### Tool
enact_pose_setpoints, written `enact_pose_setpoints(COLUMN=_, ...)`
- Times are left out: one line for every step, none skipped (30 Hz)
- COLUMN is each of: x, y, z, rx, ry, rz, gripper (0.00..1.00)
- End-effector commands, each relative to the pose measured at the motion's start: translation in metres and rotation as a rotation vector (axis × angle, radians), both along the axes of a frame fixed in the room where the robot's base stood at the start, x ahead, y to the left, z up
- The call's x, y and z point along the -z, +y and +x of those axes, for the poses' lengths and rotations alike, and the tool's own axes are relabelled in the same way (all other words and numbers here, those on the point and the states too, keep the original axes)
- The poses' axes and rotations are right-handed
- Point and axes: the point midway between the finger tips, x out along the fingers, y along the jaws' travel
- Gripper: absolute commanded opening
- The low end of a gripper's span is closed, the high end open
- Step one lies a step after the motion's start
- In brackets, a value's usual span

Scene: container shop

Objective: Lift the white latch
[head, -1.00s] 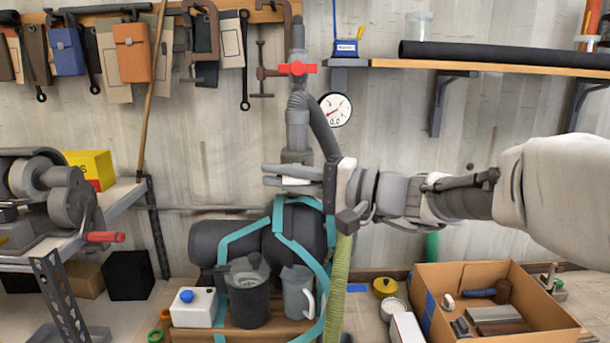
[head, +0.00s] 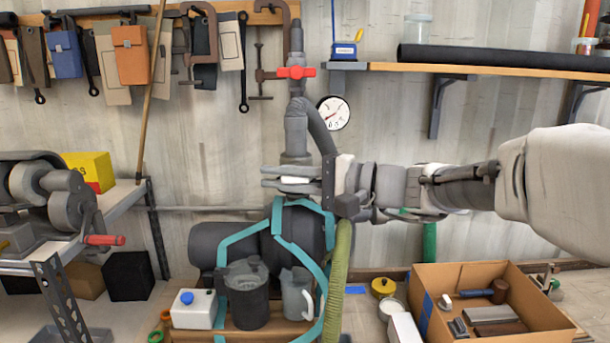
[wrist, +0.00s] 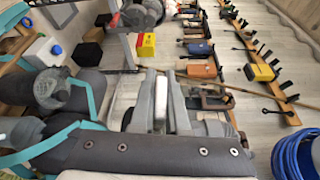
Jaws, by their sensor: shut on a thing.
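My gripper (head: 266,177) reaches in from the right, level, just above the black tank with teal straps and in front of the grey upright pipe. Its two grey fingers are shut on a small white piece, which I take to be the white latch (head: 296,180). In the wrist view the white latch (wrist: 160,103) shows as a pale strip between the fingers (wrist: 156,78). The fingers hide most of it, and I cannot tell what it is fixed to.
The grey pipe with a red valve handle (head: 296,72) rises behind my gripper, with a round gauge (head: 333,113) beside it. A black tank (head: 228,245), a dark jug (head: 246,297) and a grey jug (head: 297,292) stand below. A cardboard box (head: 447,325) is at lower right.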

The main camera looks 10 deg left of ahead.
Motion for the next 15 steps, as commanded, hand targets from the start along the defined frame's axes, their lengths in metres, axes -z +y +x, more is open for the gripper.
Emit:
enact_pose_setpoints(x=-0.0012, y=-0.0002, z=0.0002, rx=0.001, ry=-0.001, rz=0.002, gripper=0.0)
enact_pose_setpoints(x=-0.0013, y=-0.0002, z=0.0002, rx=0.001, ry=-0.002, rz=0.002, gripper=0.0)
enact_pose_setpoints(x=-0.0014, y=-0.0002, z=0.0003, rx=0.001, ry=-0.002, rz=0.002, gripper=0.0)
enact_pose_setpoints(x=-0.0015, y=-0.0002, z=0.0003, rx=0.001, ry=-0.002, rz=0.002, gripper=0.16)
enact_pose_setpoints(x=-0.0015, y=-0.0002, z=0.0003, rx=0.001, ry=-0.002, rz=0.002, gripper=0.22)
enact_pose_setpoints(x=-0.0015, y=-0.0002, z=0.0003, rx=0.001, ry=-0.002, rz=0.002, gripper=0.29)
enact_pose_setpoints(x=-0.0015, y=-0.0002, z=0.0004, rx=0.001, ry=-0.003, rz=0.001, gripper=0.34)
enact_pose_setpoints(x=-0.0014, y=-0.0002, z=0.0003, rx=0.001, ry=-0.003, rz=0.001, gripper=0.4)
enact_pose_setpoints(x=-0.0013, y=-0.0002, z=0.0002, rx=0.001, ry=-0.003, rz=0.001, gripper=0.42)
enact_pose_setpoints(x=-0.0013, y=-0.0002, z=0.0002, rx=0.001, ry=-0.003, rz=0.001, gripper=0.42)
enact_pose_setpoints(x=-0.0012, y=-0.0002, z=0.0002, rx=0.001, ry=-0.003, rz=0.001, gripper=0.42)
enact_pose_setpoints(x=-0.0012, y=-0.0002, z=0.0002, rx=0.001, ry=-0.002, rz=0.002, gripper=0.42)
enact_pose_setpoints(x=-0.0011, y=-0.0001, z=0.0002, rx=0.001, ry=-0.002, rz=0.002, gripper=0.42)
enact_pose_setpoints(x=-0.0011, y=-0.0001, z=0.0002, rx=0.001, ry=-0.002, rz=0.002, gripper=0.42)
enact_pose_setpoints(x=-0.001, y=-0.0001, z=0.0002, rx=0.001, ry=-0.002, rz=0.002, gripper=0.42)
